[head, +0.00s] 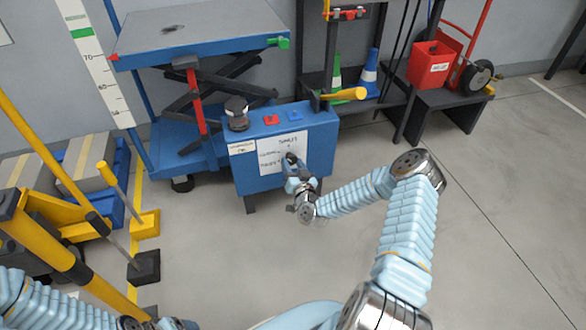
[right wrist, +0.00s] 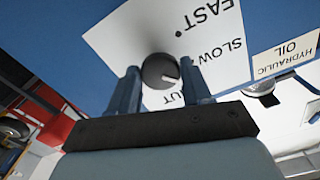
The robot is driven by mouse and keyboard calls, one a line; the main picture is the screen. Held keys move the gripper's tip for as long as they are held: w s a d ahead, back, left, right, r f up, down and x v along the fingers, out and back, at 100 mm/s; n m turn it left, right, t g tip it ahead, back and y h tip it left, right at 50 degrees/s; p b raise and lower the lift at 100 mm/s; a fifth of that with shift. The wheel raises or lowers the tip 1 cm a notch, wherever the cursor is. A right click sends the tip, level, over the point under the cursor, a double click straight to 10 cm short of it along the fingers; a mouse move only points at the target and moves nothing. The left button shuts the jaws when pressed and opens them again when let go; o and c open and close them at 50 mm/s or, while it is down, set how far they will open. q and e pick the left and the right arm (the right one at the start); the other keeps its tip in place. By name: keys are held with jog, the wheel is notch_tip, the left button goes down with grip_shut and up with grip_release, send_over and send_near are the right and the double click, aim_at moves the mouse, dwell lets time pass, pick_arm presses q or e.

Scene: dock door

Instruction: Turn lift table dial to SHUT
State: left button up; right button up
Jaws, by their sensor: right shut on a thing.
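The dial (right wrist: 160,70) is a dark round knob on a white label plate (right wrist: 205,30) on the front of the blue lift table control box (head: 241,176). In the right wrist view the plate reads FAST, SLOW and a partly hidden word ending in UT. A pale mark on the knob points right and slightly down, between SLOW and UT. My right gripper (head: 291,164) is shut on the dial, one finger on each side. My left arm shows at the bottom left of the head view; its gripper is cut off or unclear at the edge.
The blue lift table (head: 200,32) stands behind the box. A yellow lever (head: 343,95) and red and blue buttons are on the box top. A yellow barrier (head: 65,255) and crates stand left. A dark bench with a red bin (head: 431,64) stands right. The floor ahead right is clear.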

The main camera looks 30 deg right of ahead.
jog(key=m+b, duration=0.2)
jog(key=m, duration=0.2)
jog(key=shift+f+m, duration=0.15)
jog(key=shift+m, duration=0.15)
jog(key=shift+m+b, duration=1)
jog(key=shift+m, duration=0.7)
jog(key=o, duration=1)
jog(key=shift+r, duration=0.2)
jog(key=shift+o, duration=0.2)
jog(key=v, duration=1.3)
jog(key=shift+s+a, duration=0.2)
jog(key=shift+s, duration=0.15)
